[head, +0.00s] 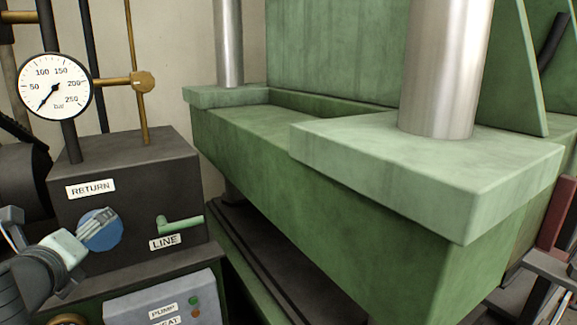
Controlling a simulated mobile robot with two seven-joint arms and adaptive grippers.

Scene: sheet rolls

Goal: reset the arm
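My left gripper (104,226) comes in from the lower left. Its fingers overlap a round blue valve part (101,243) under the RETURN label, on the front of a dark block. I cannot tell whether the fingers touch it, grip it or stay just in front of it. At the lower right edge, grey jointed parts (552,272) look like my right gripper or arm. They are cut off by the frame, and their fingertips cannot be made out.
A green lever (181,224) sits above the LINE label. A dial gauge (54,87) reads near zero. A grey PUMP panel (160,300) is below. A large green press (350,190) with steel columns (447,65) fills the middle and right.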

